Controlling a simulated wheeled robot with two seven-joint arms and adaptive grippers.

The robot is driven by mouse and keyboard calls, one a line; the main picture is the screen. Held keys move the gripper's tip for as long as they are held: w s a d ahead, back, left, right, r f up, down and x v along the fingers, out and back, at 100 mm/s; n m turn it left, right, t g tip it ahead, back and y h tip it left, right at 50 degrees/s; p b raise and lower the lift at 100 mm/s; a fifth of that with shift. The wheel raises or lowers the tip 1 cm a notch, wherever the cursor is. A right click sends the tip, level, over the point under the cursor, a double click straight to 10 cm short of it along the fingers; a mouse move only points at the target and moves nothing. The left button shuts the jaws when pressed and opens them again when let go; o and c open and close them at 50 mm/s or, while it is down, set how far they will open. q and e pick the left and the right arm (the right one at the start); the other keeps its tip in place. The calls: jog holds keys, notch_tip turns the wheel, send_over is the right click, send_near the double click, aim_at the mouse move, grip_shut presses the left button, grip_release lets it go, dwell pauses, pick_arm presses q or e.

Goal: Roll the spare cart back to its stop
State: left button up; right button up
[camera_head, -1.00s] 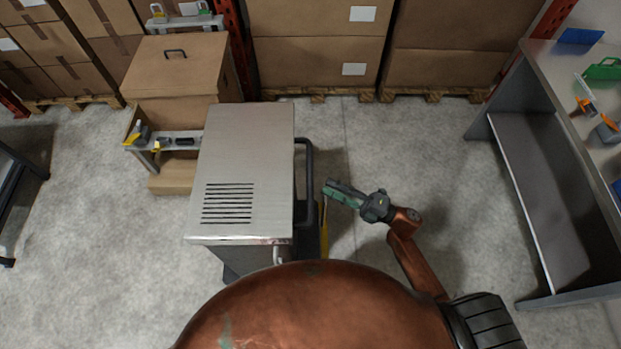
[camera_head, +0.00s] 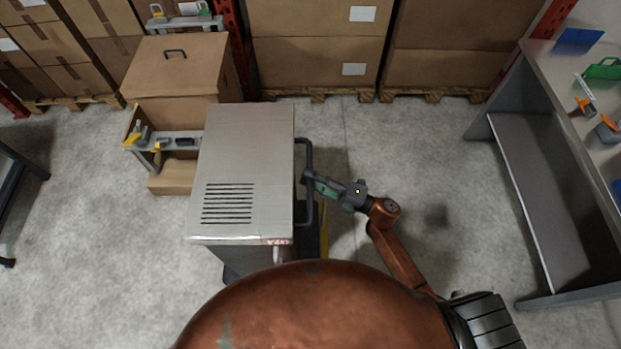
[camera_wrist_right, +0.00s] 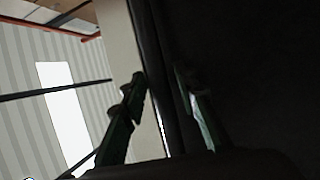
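The cart is a grey metal cabinet (camera_head: 248,150) with a slotted top, left of centre in the head view. Its black bar handle (camera_head: 309,154) stands out along its right side. My right gripper (camera_head: 310,181) reaches the handle from the right. In the right wrist view, the two fingers (camera_wrist_right: 162,80) are apart, with a dark upright bar (camera_wrist_right: 152,45) between them. I see a gap beside the bar and no clear grip on it. My left gripper is not in view. I cannot pick out a stop for the cart.
A yellow strip (camera_head: 324,243) shows low beside the cart. A cardboard dispenser box (camera_head: 178,68) stands close to the cart's left. Stacked cartons on pallets (camera_head: 318,95) line the back. A workbench (camera_head: 540,190) stands right. Floor between cart and bench is clear.

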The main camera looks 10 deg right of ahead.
grip_shut()
dwell(0.3)
